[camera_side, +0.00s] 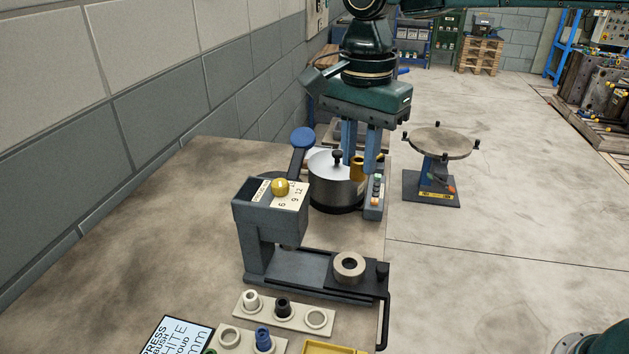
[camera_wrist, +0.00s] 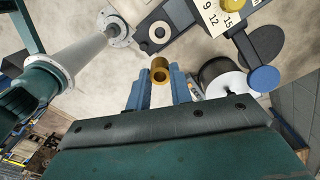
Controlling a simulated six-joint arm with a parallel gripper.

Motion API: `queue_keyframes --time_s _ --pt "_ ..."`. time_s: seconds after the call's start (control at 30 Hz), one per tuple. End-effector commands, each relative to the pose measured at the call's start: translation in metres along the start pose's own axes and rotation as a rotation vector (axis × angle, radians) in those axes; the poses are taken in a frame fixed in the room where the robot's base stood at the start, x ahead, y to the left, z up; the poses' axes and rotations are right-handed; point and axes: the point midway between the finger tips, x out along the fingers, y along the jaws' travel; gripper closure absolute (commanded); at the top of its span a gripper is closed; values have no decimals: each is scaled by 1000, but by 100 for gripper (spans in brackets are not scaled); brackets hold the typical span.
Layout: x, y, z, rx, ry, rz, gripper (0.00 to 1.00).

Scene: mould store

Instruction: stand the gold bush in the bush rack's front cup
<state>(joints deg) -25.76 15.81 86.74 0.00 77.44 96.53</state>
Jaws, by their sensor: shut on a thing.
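My gripper (camera_side: 359,164) is shut on the gold bush (camera_side: 357,170), a short hollow cylinder held between the blue fingers, high over the bench near the steel pot. In the wrist view the gold bush (camera_wrist: 160,65) shows its open bore between the fingertips (camera_wrist: 160,77). The cream bush rack lies at the bench's near edge, partly cut off. One strip (camera_side: 267,306) has a white bush, a black bush and an empty ring-shaped cup (camera_side: 317,318). A nearer strip (camera_side: 246,350) has an empty cup (camera_side: 229,338) and a blue bush (camera_side: 263,340).
A grey press (camera_side: 268,225) with a yellow knob and blue-ended lever stands between my gripper and the rack. A ring (camera_side: 349,266) sits on its base. The lidded steel pot (camera_side: 334,183) is close to the bush. A yellow tray (camera_side: 333,348) lies beside the rack.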

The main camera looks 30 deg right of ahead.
Motion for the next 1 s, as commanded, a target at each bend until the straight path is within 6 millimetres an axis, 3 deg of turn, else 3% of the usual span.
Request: queue_keyframes --time_s 1.0 --pt "-30 0 0 0 0 -1 100"
